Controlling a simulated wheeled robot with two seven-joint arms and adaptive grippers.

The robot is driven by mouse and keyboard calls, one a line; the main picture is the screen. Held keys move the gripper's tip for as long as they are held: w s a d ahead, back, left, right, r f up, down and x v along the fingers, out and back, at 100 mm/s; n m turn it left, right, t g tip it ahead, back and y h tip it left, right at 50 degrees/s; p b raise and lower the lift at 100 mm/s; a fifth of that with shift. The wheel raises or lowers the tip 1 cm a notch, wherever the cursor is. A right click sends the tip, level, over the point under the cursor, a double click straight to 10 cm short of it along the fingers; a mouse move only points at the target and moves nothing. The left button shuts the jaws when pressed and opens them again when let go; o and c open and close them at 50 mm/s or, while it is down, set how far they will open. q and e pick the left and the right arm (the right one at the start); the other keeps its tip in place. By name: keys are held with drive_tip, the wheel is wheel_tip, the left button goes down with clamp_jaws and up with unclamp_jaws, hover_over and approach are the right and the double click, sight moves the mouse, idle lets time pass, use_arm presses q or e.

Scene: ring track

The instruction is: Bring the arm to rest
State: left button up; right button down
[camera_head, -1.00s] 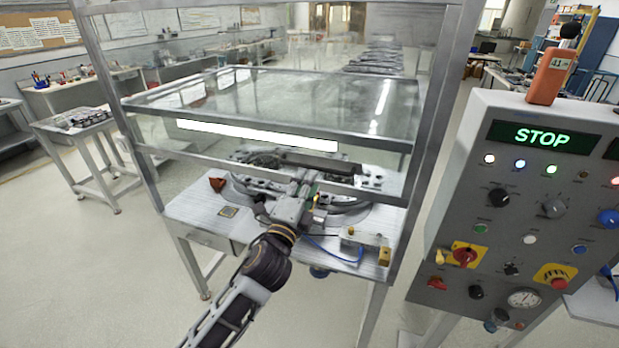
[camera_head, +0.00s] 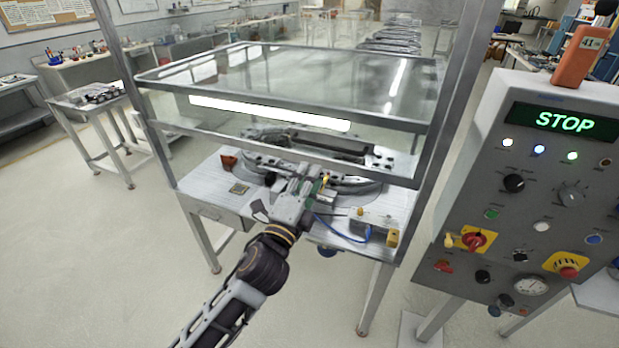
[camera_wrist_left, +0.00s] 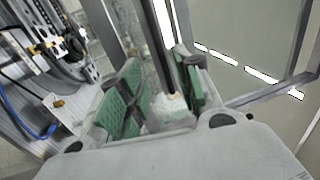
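My left arm reaches in from the bottom of the head view, and its left gripper (camera_head: 308,186) is in front of the ring track fixture (camera_head: 345,182) on the table. In the left wrist view the two green finger pads of this gripper (camera_wrist_left: 158,85) stand apart with a gap between them. I see nothing clearly held; a pale patch low between the pads is too unclear to name. My right gripper is not in view.
A metal-framed glass guard (camera_head: 300,85) stands over the table (camera_head: 215,190). A control panel (camera_head: 540,200) with a lit STOP display is at the right. A side table (camera_head: 85,105) stands at the left. Open floor (camera_head: 120,260) lies at the lower left.

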use_arm(q)
drive_tip(key=shift+n, duration=0.3)
